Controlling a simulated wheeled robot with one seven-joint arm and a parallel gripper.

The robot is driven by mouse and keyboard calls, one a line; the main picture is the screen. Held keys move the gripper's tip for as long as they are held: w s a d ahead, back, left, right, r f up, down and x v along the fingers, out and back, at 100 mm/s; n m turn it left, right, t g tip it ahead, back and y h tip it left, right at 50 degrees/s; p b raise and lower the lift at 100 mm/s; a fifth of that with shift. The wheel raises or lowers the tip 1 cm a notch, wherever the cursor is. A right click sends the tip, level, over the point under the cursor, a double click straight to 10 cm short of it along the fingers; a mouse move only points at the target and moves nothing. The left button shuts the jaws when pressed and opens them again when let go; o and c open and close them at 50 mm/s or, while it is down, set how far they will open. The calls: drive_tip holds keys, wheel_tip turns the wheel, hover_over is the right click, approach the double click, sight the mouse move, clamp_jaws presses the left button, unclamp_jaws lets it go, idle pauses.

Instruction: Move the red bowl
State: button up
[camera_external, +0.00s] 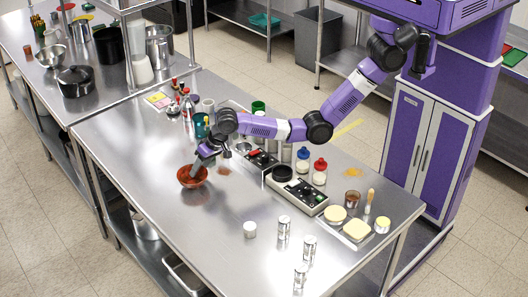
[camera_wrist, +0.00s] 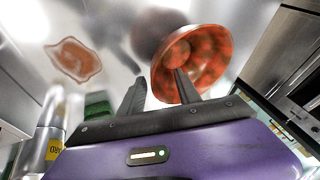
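The red bowl (camera_external: 193,178) is near the left front edge of the steel table (camera_external: 225,225), with its opening up. My gripper (camera_external: 205,158) comes down to it from the upper right. In the wrist view the bowl (camera_wrist: 212,62) shows its mottled red inside. The fingers of my gripper (camera_wrist: 160,85) stand apart. The right finger overlaps the inside of the bowl, and the left one is outside, beside the rim. I cannot tell whether either finger touches the bowl or whether it rests fully on the table.
A reddish stain (camera_wrist: 75,60) lies beside the bowl. Bottles (camera_external: 187,103) and a teal container (camera_external: 201,125) stand behind it. A scale (camera_external: 297,190) and several metal canisters (camera_external: 284,227) are to the right.

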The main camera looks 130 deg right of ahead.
drive_tip(key=shift+c, duration=0.4)
clamp_jaws()
drive_tip(key=shift+a, duration=0.15)
drive_tip(key=a+p, duration=0.2)
drive_tip(key=a, duration=0.3)
drive_tip(key=a+p, duration=0.3)
drive_tip(key=a, duration=0.3)
drive_tip(key=a+p, duration=0.2)
drive_tip(key=a, duration=0.4)
drive_tip(key=shift+s+a+f, duration=0.15)
drive_tip(key=shift+s+a, duration=0.1)
drive_tip(key=shift+s, duration=0.05)
drive_tip(key=shift+a+f+p, duration=0.1)
drive_tip(key=shift+a+p, duration=0.35)
drive_tip(key=shift+a, duration=0.95)
drive_tip(key=shift+o, duration=0.2)
unclamp_jaws()
drive_tip(key=shift+w, duration=0.1)
